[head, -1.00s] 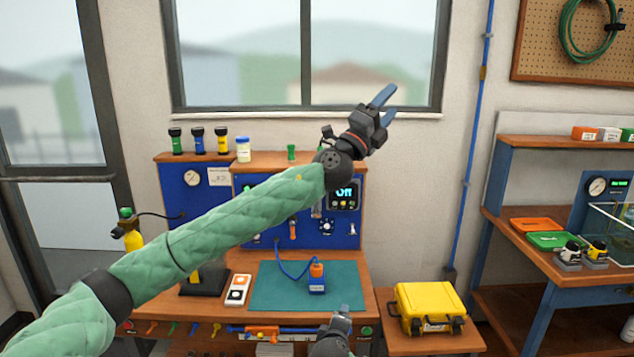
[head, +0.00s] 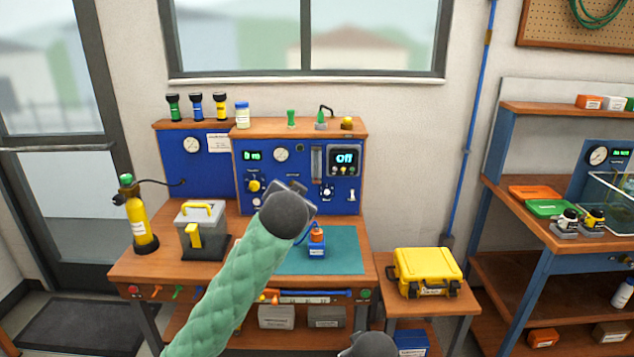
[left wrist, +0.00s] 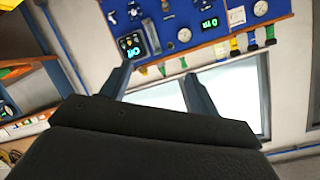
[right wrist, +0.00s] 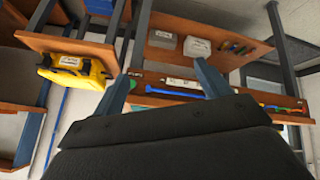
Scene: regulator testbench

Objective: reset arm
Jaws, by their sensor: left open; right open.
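My left arm rises in the head view and ends in a dark wrist in front of the bench; its fingers are hidden behind that wrist there. In the left wrist view my left gripper (left wrist: 160,88) has its two blue-grey fingers spread with nothing between them. My right gripper shows only as a dark piece at the bottom edge of the head view. In the right wrist view my right gripper (right wrist: 162,88) has its fingers apart and empty, facing the bench's lower front. The blue test panel (head: 222,180) stands on the wooden bench behind my left wrist.
A small blue device with an orange top (head: 317,244) stands on the teal mat (head: 345,255). A yellow case (head: 427,271) sits on a side table. A yellow cylinder (head: 138,220) and a grey box (head: 200,222) are at the left. Shelving (head: 510,215) stands at the right.

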